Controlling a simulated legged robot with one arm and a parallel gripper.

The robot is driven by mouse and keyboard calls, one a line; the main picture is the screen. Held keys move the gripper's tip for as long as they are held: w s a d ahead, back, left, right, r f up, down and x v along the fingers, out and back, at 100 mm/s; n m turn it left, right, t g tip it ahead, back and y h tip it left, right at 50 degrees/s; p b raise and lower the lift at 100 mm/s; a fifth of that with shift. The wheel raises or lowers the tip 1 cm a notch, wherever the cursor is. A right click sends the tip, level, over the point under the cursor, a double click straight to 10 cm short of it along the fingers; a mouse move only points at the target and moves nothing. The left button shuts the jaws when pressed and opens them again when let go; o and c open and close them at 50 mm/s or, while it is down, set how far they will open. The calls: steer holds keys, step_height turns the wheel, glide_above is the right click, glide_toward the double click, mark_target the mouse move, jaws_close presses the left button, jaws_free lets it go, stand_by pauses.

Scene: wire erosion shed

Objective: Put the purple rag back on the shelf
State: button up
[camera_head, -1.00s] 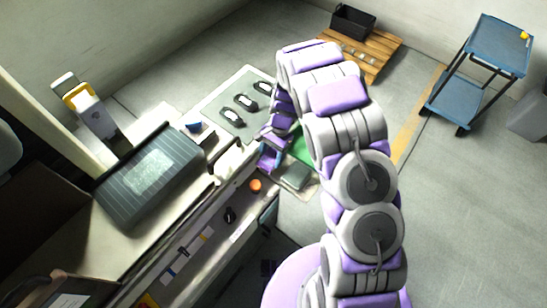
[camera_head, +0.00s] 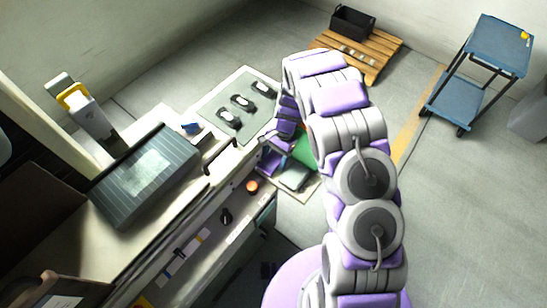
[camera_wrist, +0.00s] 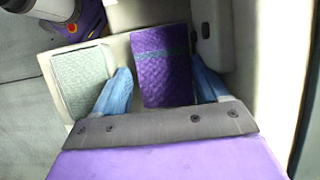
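The purple rag (camera_wrist: 162,65), with a darker band across it, lies flat on a cream tray (camera_wrist: 119,48) in the wrist view. My gripper (camera_wrist: 162,66) is open, its two blue fingers spread on either side of the rag. Whether they touch it I cannot tell. A pale green-grey rag (camera_wrist: 82,80) lies left of it on the same tray. In the head view, a purple patch, apparently the rag (camera_head: 268,164), shows beside the green-grey rag (camera_head: 293,178); my arm partly hides this area. A shelf (camera_head: 237,232) runs below the bench top.
The shelf holds an orange round item (camera_head: 252,187) and a black item (camera_head: 226,216). A dark ribbed case (camera_head: 146,178) and a grey mat (camera_head: 238,95) with black tools sit on the bench. A blue cart (camera_head: 480,75) and a pallet (camera_head: 365,60) stand on open floor.

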mark_target(277, 154)
steer(key=shift+d+r, duration=0.1)
steer(key=shift+d, duration=0.4)
steer(key=v, duration=0.3)
steer(key=a+p+v, duration=0.1)
steer(key=v, duration=0.2)
steer(key=shift+w+a+r, duration=0.1)
steer(key=shift+a+r, duration=0.1)
steer(key=shift+a, duration=0.05)
steer(key=d+p+v, duration=0.1)
steer(key=v, duration=0.5)
steer(key=s+d+r+n+h, duration=0.1)
steer(key=s+d+r, duration=0.1)
steer(key=s+r, duration=0.35)
steer(key=s+d+r+n+t, duration=0.1)
steer(key=s+d+r, duration=0.25)
steer(key=r, duration=0.25)
steer(key=s+d+r+n+h, duration=0.1)
steer(key=s+d+r, duration=0.1)
steer(key=s+r, duration=0.4)
steer(key=s+d+r+n, duration=0.1)
steer(key=s+r+n, duration=0.1)
steer(key=s, duration=0.9)
steer(key=s+d+r+n+t, duration=0.1)
steer(key=s+d+r+n, duration=0.1)
steer(key=s, duration=0.9)
steer(key=shift+r+n+h, duration=0.3)
steer(key=shift+r+h, duration=0.1)
steer(key=shift+r, duration=0.15)
steer(key=shift+w+d, duration=0.1)
steer(key=shift+d, duration=0.05)
